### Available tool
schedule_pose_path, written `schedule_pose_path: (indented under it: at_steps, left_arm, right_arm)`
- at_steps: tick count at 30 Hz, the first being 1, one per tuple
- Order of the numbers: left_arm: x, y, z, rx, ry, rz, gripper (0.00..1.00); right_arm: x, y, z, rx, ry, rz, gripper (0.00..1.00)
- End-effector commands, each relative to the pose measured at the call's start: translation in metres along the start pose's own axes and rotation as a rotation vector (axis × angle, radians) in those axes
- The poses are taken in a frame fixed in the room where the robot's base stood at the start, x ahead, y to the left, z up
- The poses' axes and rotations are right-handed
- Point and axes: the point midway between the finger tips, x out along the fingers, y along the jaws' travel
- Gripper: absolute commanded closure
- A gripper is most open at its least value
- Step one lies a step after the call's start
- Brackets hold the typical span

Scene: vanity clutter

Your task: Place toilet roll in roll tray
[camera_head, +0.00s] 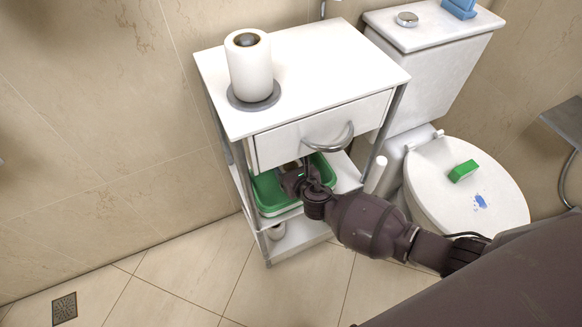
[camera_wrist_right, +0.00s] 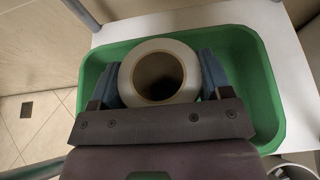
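The green roll tray (camera_head: 262,190) sits on the middle shelf of the white cabinet, under the drawer. My right gripper (camera_head: 292,178) reaches in under the drawer, over the tray. In the right wrist view, a toilet roll (camera_wrist_right: 185,62) is between its two blue fingers (camera_wrist_right: 160,85), with a finger against each side. The roll's open end faces the camera, and the green tray (camera_wrist_right: 258,90) surrounds it. Whether the roll's far end touches the tray floor is hidden. Another toilet roll (camera_head: 250,70) stands upright on a grey disc on the cabinet top. My left gripper is out of view.
The drawer front with its curved handle (camera_head: 330,140) overhangs my right gripper closely. Floor at left is clear.

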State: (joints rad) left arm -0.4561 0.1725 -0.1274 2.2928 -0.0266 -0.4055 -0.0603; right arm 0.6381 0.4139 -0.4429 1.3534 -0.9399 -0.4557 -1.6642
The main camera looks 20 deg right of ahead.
Motion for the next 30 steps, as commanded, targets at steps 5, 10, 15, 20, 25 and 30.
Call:
schedule_pose_path:
  at_steps: [5, 10, 15, 20, 25, 30]
  left_arm:
    - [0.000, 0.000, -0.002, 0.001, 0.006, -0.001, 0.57]
    - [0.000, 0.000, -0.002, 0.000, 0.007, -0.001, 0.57]
    - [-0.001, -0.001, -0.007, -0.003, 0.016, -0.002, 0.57]
    - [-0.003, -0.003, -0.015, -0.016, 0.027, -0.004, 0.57]
    - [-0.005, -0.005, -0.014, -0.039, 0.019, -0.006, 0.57]
    - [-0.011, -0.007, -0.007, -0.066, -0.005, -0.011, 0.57]
  right_arm:
    - [0.000, 0.000, 0.000, 0.000, 0.001, 0.000, 0.03]
    - [0.000, 0.000, 0.000, 0.000, 0.000, 0.000, 0.03]
    - [-0.001, 0.000, 0.006, 0.000, -0.002, 0.000, 0.03]
    - [-0.018, 0.000, 0.009, -0.001, -0.005, 0.000, 0.03]
    - [-0.048, -0.001, 0.011, 0.000, -0.008, -0.001, 0.03]
    - [-0.079, 0.000, 0.011, -0.001, -0.008, 0.001, 0.03]
